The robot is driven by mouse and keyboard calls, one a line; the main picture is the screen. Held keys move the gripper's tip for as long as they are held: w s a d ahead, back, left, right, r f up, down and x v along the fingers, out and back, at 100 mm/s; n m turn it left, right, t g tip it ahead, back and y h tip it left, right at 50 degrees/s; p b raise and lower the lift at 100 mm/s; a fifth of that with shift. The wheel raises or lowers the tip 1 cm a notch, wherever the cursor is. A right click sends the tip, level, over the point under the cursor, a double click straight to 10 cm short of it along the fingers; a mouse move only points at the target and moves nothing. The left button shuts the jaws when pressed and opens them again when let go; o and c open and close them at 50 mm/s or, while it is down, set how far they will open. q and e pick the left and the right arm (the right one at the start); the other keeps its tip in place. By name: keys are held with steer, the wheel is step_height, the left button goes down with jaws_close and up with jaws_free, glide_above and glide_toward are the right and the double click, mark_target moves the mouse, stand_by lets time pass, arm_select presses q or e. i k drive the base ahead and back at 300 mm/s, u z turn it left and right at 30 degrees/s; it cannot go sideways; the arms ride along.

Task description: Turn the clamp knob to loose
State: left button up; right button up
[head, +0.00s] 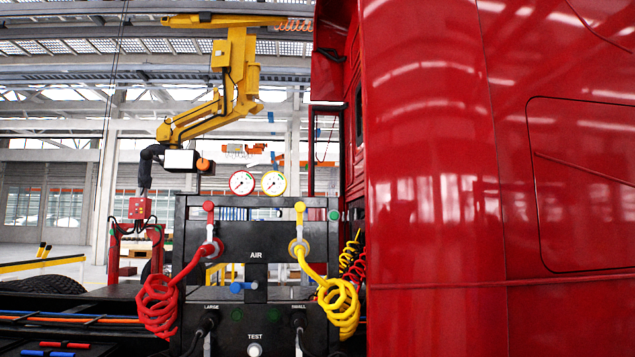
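No part is clearly marked as the clamp knob, and I cannot tell which one it is. A round orange knob-like part (205,165) sits at the right of a white box (181,161) on the yellow lifting arm (215,105). A blue handle (243,287) is on the black panel (209,270) below the word AIR. A white round knob (254,350) is below the word TEST. Neither of my grippers is in view.
Red (158,305) and yellow (339,305) coiled hoses hang from the panel. Two gauges (242,182) (273,183) stand above it. A large red truck cab (430,180) fills the right side. A red control box (139,208) hangs at left.

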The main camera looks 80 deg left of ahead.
mark_target(202, 164)
steer(key=u, duration=2.8)
steer(key=i, duration=0.2)
steer(key=u, duration=0.55)
